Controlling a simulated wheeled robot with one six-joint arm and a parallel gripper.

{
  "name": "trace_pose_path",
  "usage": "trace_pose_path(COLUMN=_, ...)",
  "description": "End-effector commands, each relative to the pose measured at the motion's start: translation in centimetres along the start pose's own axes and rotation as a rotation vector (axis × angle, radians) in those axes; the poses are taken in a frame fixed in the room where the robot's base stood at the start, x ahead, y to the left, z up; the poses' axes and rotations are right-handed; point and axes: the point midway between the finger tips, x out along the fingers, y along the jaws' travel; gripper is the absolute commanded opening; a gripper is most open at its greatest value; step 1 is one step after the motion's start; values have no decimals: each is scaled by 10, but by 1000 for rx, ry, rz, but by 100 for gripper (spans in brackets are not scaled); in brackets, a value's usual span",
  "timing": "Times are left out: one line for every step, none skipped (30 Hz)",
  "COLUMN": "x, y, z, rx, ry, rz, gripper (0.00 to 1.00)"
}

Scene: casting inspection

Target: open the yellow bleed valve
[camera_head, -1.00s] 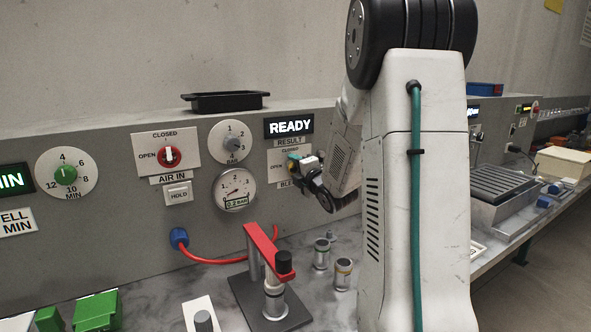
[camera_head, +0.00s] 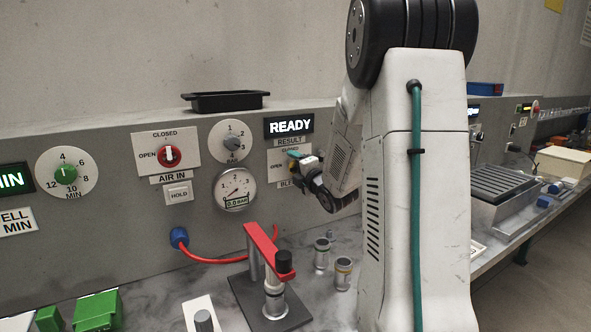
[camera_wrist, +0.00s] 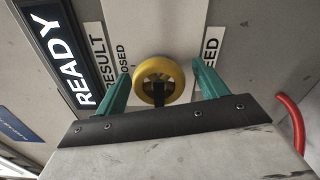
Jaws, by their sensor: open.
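The yellow bleed valve (camera_wrist: 158,66) is a round knob on the panel in the wrist view, with a dark part in front of its lower middle. My gripper (camera_wrist: 161,73) has its two green fingers apart, one on each side of the knob. I see gaps between the fingers and the knob, so it is not clamped. In the head view my gripper (camera_head: 298,159) is at the bleed plate (camera_head: 276,166), right of the gauge, and hides the knob. Which way the knob points I cannot tell.
The READY display (camera_head: 289,126) is just above the bleed plate. The pressure gauge (camera_head: 235,189) to its left reads 0.0 bar. A red clamp arm (camera_head: 262,245) stands below on the bench, beside small metal cylinders (camera_head: 322,254). A red hose (camera_wrist: 291,122) shows at right in the wrist view.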

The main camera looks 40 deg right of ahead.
Motion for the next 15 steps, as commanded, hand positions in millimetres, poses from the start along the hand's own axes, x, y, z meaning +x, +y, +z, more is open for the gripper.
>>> trace_pose_path(x=-3, y=0, z=0, rx=0, ry=-1, rz=0, gripper=72)
trace_pose_path(x=-6, y=0, z=0, rx=0, ry=-1, rz=0, gripper=72)
trace_pose_path(x=-11, y=0, z=1, rx=0, ry=-2, rz=-1, gripper=72)
trace_pose_path(x=-16, y=0, z=1, rx=0, ry=-2, rz=-1, gripper=72)
trace_pose_path(x=-21, y=0, z=1, rx=0, ry=-2, rz=-1, gripper=72)
trace_pose_path(x=-28, y=0, z=0, rx=0, ry=-3, rz=-1, gripper=72)
trace_pose_path(x=-33, y=0, z=1, rx=0, ry=-3, rz=-1, gripper=72)
trace_pose_path(x=-39, y=0, z=1, rx=0, ry=-3, rz=-1, gripper=72)
trace_pose_path(x=-46, y=0, z=1, rx=0, ry=-2, rz=0, gripper=72)
trace_pose_path(x=-51, y=0, z=0, rx=0, ry=-2, rz=-1, gripper=72)
trace_pose_path(x=-55, y=0, z=0, rx=1, ry=-2, rz=-1, gripper=72)
trace_pose_path(x=-61, y=0, z=1, rx=0, ry=-2, rz=-1, gripper=72)
trace_pose_path(x=-65, y=0, z=1, rx=0, ry=-2, rz=-1, gripper=72)
trace_pose_path(x=-68, y=0, z=0, rx=0, ry=-1, rz=-1, gripper=72)
trace_pose_path(x=-71, y=0, z=0, rx=0, ry=-1, rz=-1, gripper=72)
